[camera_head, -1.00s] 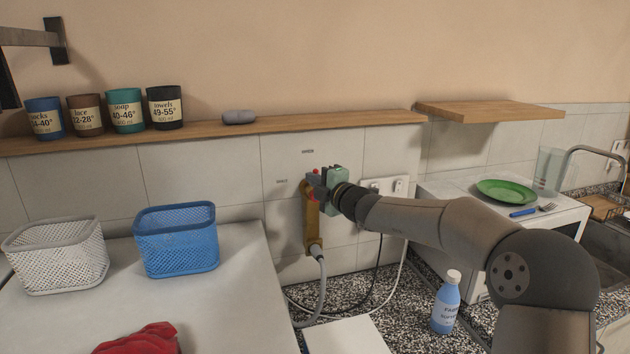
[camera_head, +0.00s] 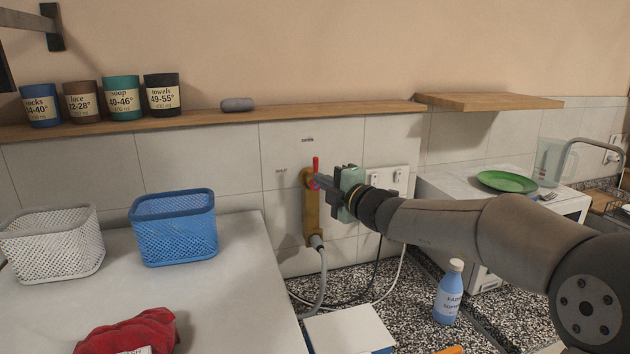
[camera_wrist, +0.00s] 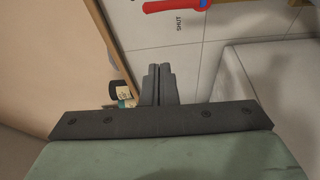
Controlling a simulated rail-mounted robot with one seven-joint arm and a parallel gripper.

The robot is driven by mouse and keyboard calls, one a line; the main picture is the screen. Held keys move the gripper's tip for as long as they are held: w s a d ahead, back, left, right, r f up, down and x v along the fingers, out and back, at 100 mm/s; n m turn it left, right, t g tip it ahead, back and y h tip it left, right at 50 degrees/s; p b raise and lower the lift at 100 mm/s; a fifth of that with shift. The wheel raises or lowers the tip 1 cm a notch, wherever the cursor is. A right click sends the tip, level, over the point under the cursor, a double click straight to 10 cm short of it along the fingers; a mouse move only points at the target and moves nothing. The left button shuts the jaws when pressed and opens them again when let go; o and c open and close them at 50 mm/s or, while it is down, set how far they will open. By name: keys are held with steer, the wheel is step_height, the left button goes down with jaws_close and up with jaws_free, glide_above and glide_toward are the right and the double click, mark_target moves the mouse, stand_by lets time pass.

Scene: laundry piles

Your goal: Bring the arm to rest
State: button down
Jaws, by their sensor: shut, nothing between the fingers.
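My gripper (camera_head: 320,181) is shut and empty. In the head view its fingertips overlap the brass water valve (camera_head: 311,215) on the tiled wall. The valve's red handle (camera_head: 316,164) points up toward the "OPEN" label. In the wrist view the closed fingertips (camera_wrist: 159,70) show with nothing between them. The red handle (camera_wrist: 175,5) is at the top edge there, apart from the fingertips in the picture, near the "SHUT" label (camera_wrist: 178,23). My arm reaches in from the right, over the speckled counter.
A blue detergent bottle (camera_head: 449,293) stands below my arm. A blue basket (camera_head: 174,230) and white basket (camera_head: 52,244) stand left, behind red cloth (camera_head: 128,334). A wooden shelf (camera_head: 230,121) holds labelled cups. A green plate (camera_head: 507,182) lies right. Hose and cables hang below the valve.

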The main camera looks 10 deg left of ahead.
steer(key=shift+s, duration=0.1)
steer(key=s+d+f+n+g+h, duration=0.15)
steer(key=s+f+n+g, duration=0.25)
steer(key=s+f+n, duration=0.55)
steer(key=s+d+f+n+g+h, duration=0.15)
steer(key=s+f+n+g, duration=0.3)
steer(key=s+n, duration=0.85)
steer(key=s+d+f+n+g+h, duration=0.2)
steer(key=s+d+f+n+h, duration=0.2)
steer(key=s+d+n, duration=0.4)
steer(key=s+d+f+n+g+h, duration=0.2)
steer(key=s+d+f+n+h, duration=0.3)
steer(key=s+d+n, duration=0.4)
steer(key=d+f+n, duration=0.1)
steer(key=n, duration=0.5)
steer(key=shift+s+d+f+h, duration=0.15)
steer(key=shift+d+f+h, duration=0.1)
steer(key=shift+h, duration=0.05)
